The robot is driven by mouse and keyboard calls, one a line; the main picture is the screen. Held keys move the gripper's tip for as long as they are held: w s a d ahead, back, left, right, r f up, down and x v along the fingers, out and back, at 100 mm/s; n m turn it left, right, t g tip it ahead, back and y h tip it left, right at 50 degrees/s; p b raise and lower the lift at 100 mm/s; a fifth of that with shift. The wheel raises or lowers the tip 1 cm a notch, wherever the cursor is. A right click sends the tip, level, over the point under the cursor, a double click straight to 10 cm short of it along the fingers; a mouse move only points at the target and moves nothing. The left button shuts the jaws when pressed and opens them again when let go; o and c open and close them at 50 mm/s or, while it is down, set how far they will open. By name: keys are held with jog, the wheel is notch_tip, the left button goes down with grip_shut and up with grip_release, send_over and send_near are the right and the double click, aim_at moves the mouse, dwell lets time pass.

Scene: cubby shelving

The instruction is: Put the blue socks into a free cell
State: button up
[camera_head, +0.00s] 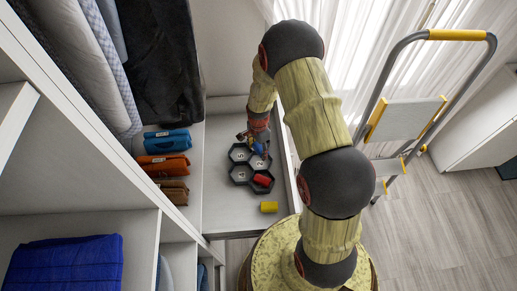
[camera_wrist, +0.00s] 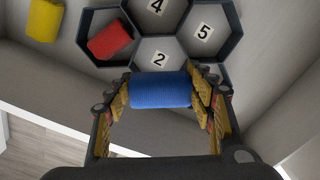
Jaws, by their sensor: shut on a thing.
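The blue socks (camera_wrist: 160,90), a rolled bundle, are held between the two fingers of my gripper (camera_wrist: 161,84), which is shut on them. They are at the near edge of the dark hexagonal organizer, by the cell marked 2 (camera_wrist: 160,57); I cannot tell how high they are above it. Cells marked 4 (camera_wrist: 157,8) and 5 (camera_wrist: 203,32) look empty. The red socks (camera_wrist: 110,40) lie in another cell. In the head view my gripper (camera_head: 257,146) is over the organizer (camera_head: 239,172) and partly hides it.
Yellow socks (camera_head: 268,207) lie on the shelf board outside the organizer. Folded blue (camera_head: 168,141), orange (camera_head: 165,165) and brown (camera_head: 173,190) items sit to the left, under hanging clothes (camera_head: 160,60). A stepladder (camera_head: 408,118) stands at right.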

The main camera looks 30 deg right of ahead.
jog(key=shift+f+b, duration=2.25)
jog(key=shift+f, duration=1.45)
jog(key=shift+s+f, duration=0.25)
jog(key=shift+f, duration=0.1)
jog(key=c, duration=0.3)
jog(key=shift+o, duration=0.2)
jog(key=shift+f, duration=0.1)
jog(key=o, duration=1)
jog(key=shift+f, duration=0.15)
jog(key=shift+o, duration=1.4)
jog(key=shift+o, duration=0.4)
jog(key=shift+w+r, duration=0.2)
jog(key=shift+r, duration=0.15)
jog(key=shift+r, duration=0.35)
notch_tip(320, 180, up, 11)
jog(key=shift+s, duration=0.1)
